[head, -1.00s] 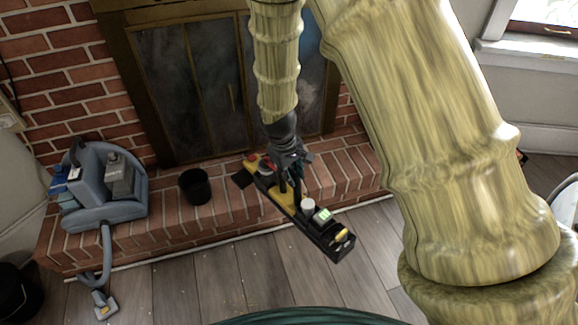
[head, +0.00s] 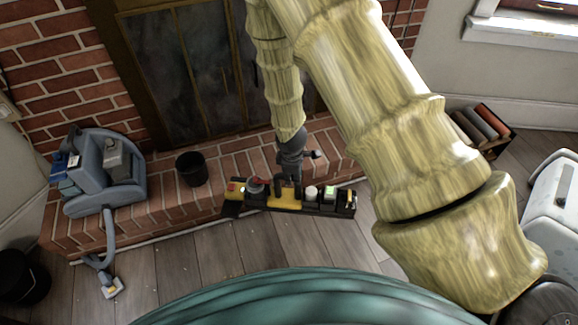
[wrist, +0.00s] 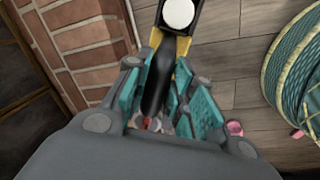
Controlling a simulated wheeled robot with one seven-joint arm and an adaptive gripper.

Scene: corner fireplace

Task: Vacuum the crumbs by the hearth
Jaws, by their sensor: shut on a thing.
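The blue-grey vacuum (head: 105,182) stands on the left end of the brick hearth. Its hose hangs over the edge to a nozzle (head: 112,288) on the floor. My gripper (head: 290,178) is well to the right of it, shut on the black handle (wrist: 157,85) of a long black and yellow caddy (head: 300,206). The caddy carries red, grey, white and green-faced items and hangs at the hearth's front edge, roughly level.
A small black bucket (head: 191,169) stands on the hearth (head: 165,215) between vacuum and caddy. Another black bin (head: 22,282) is at the lower left. A box of coloured items (head: 480,130) and a white object (head: 555,205) are at the right. Grey floorboards (head: 150,265) lie open left of centre.

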